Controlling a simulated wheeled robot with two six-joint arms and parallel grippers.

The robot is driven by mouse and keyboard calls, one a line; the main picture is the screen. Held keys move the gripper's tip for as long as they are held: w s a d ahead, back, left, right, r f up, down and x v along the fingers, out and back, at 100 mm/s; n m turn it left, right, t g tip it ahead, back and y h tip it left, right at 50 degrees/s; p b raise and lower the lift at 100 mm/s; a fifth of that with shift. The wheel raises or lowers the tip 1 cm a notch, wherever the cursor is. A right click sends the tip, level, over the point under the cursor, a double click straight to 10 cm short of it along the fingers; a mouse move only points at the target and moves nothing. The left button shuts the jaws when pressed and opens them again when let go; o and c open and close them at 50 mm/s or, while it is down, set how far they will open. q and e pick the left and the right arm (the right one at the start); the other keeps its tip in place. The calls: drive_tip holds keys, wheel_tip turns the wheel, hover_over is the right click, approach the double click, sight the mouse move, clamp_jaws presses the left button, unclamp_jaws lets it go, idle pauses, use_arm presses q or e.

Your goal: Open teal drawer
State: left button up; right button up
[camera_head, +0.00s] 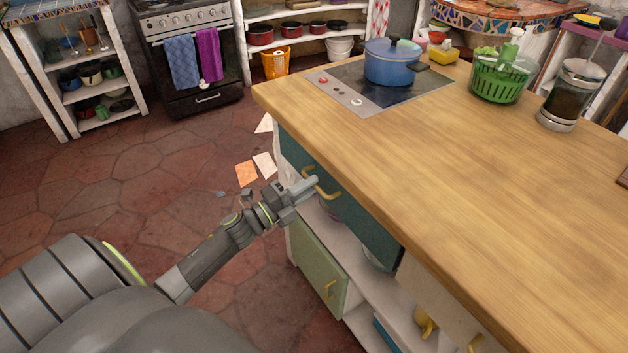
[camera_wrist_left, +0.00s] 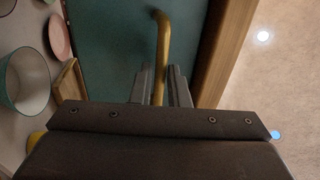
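The teal drawer (camera_head: 362,222) is set under the wooden counter top, and its front looks flush with the counter side. Its brass handle (camera_head: 327,190) is a curved bar on the front. My left gripper (camera_head: 309,187) is at this handle. In the left wrist view the handle (camera_wrist_left: 162,45) runs between the two fingers of my left gripper (camera_wrist_left: 160,82), which are close together on either side of it. The fingers look shut on the bar. My right gripper is not in view.
A green cabinet door (camera_head: 318,265) and open shelves lie below the drawer. On the wooden counter top (camera_head: 430,150) stand a blue pot (camera_head: 391,66), a green basket (camera_head: 498,82) and a glass jar (camera_head: 570,100). The tiled floor (camera_head: 130,190) left of the counter is mostly free.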

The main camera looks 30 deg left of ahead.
use_arm(q)
drive_tip(key=shift+x, duration=0.9)
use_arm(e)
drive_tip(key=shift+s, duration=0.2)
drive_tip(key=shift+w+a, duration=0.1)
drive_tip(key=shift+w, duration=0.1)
use_arm(q)
clamp_jaws()
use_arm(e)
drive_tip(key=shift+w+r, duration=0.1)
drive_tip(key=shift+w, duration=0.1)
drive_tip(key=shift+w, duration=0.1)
use_arm(q)
drive_tip(key=shift+s+f, duration=0.1)
